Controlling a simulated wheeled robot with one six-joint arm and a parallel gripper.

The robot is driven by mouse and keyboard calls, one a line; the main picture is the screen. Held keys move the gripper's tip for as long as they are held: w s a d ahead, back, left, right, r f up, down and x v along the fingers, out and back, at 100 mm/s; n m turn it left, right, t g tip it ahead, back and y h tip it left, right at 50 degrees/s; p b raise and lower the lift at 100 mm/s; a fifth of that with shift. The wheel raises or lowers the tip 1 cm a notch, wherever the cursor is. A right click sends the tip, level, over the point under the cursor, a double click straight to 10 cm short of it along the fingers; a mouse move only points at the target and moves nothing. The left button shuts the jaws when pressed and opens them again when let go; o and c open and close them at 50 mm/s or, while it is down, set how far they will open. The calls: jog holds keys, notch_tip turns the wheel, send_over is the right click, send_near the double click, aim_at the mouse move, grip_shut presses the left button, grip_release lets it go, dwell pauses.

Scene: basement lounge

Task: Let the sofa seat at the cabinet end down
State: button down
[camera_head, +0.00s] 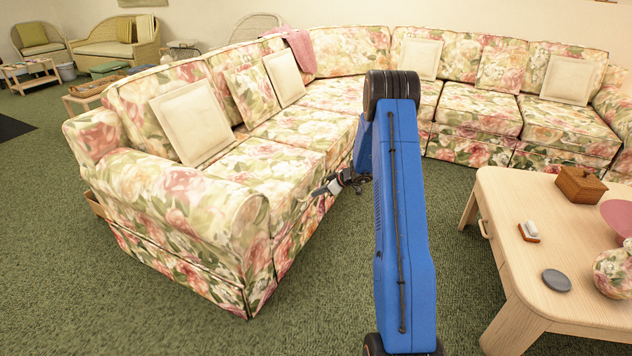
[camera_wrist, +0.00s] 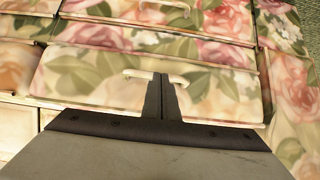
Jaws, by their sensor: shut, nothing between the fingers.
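The floral sectional sofa (camera_head: 290,130) runs along the left side and back wall. The seats of its left section look flat in the head view. My gripper (camera_head: 322,190) is beside the front of this left section, low at seat-front height. In the wrist view my gripper (camera_wrist: 161,80) is shut and empty, its tips overlapping a pale handle (camera_wrist: 140,74) on a floral panel (camera_wrist: 90,80). I cannot tell whether they touch. A second pale handle (camera_wrist: 165,5) shows on another panel beyond. I cannot make out which seat end is nearest a cabinet.
A light wood table (camera_head: 520,205) stands at right, with a wooden box (camera_head: 581,185), a grey disc (camera_head: 556,280) and a floral vase (camera_head: 615,270). Cushions (camera_head: 191,122) lean on the sofa. Green carpet (camera_head: 130,310) is clear at front left.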

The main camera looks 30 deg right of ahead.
jog(key=shift+w+a+f, duration=0.1)
jog(key=shift+f, duration=0.95)
jog(key=shift+w+f, duration=0.1)
jog(key=shift+f, duration=0.95)
